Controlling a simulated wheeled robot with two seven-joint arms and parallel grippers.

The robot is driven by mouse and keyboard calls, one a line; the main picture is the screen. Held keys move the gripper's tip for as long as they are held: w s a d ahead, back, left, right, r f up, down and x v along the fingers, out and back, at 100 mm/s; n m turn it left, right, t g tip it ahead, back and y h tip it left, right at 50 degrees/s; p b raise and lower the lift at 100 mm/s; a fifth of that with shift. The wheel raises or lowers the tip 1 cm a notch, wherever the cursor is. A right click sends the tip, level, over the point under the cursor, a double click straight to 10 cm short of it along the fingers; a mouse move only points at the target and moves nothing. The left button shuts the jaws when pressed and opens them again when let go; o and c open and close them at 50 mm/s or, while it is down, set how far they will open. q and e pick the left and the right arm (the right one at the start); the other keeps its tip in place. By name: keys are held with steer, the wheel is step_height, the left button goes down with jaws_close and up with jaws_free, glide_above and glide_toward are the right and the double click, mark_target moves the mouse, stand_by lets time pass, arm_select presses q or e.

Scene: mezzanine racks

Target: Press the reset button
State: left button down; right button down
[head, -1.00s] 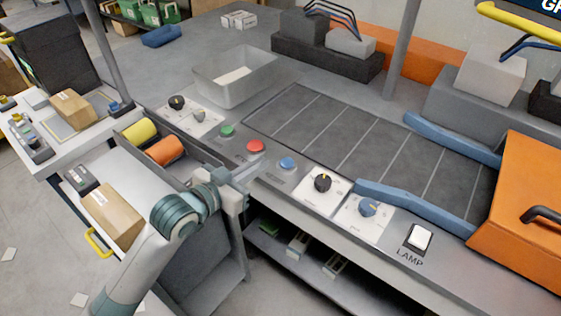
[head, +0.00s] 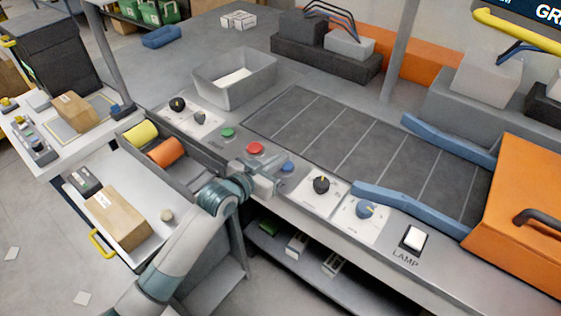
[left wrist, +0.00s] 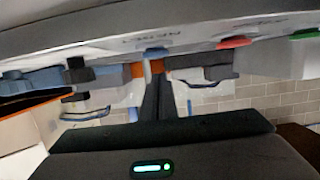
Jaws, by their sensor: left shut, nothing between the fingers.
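The blue button (head: 288,166) sits on the grey sloped control panel, right of the red button (head: 255,148) and the green button (head: 227,132). The lettering beside the blue button is too small to read surely in the head view. The left wrist view, which looks upside down, shows the blue button (left wrist: 154,53) with a label beside it. My left gripper (head: 273,184) is shut and empty, just in front of the blue button. In the wrist view its fingertips (left wrist: 147,70) overlap the button's edge; contact cannot be told. My right gripper is out of view.
Black knobs (head: 321,185) and a blue knob (head: 366,209) lie along the panel, with a white lamp switch (head: 414,238) at the right. A grey bin (head: 235,85) stands behind the buttons. An orange housing (head: 520,210) and blue rails flank the dark conveyor (head: 350,140).

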arm_select(q)
steer(key=shift+f, duration=1.05)
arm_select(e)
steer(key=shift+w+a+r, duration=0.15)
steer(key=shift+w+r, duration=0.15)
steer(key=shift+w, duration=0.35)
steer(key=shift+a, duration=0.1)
